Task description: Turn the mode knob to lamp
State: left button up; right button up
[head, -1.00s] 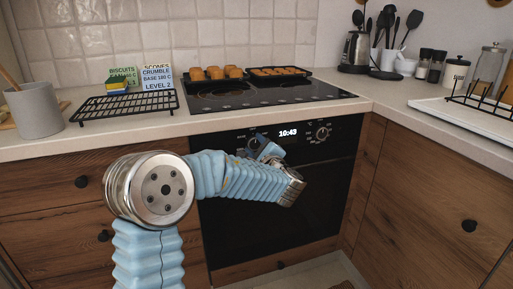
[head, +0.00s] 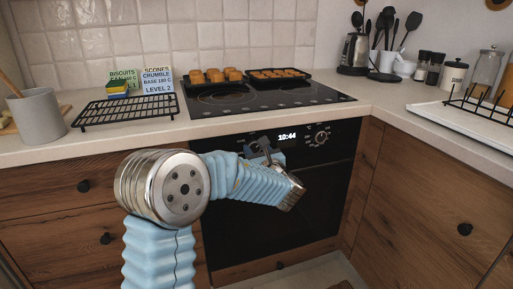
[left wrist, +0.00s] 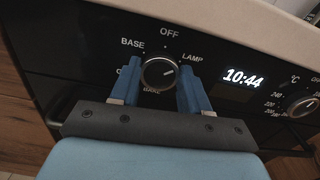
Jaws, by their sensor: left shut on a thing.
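The mode knob (left wrist: 158,73) is a round silver-rimmed dial on the black oven panel, in the left wrist view. The labels OFF, BASE, LAMP and BAKE are around it, with LAMP at its upper right. A light mark shows on the right part of its face; I cannot tell exactly which label it points at. My left gripper (left wrist: 158,92) has its blue fingers on both sides of the knob, shut on it. In the head view my left gripper (head: 262,150) is at the panel and hides the knob. My right gripper is out of view.
The clock (left wrist: 242,78) reads 10:44. A second knob (head: 321,137) is to its right. Above are the hob (head: 260,98) with trays of baked goods, a black rack (head: 125,112) and a label card (head: 158,80). The wooden cabinet (head: 415,190) is at the right.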

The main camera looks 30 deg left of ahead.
pick_arm(q)
jog(key=shift+m, duration=0.7)
jog(key=shift+f+p, duration=0.1)
jog(key=shift+p, duration=0.2)
jog(key=o, duration=1.1)
jog(key=shift+c, duration=0.2)
jog(key=shift+s+d, duration=0.1)
jog(key=shift+d, duration=0.05)
jog(key=b+v, duration=0.2)
jog(key=v, duration=1.1)
jog(key=shift+s+d, duration=0.15)
jog(key=shift+s, duration=0.05)
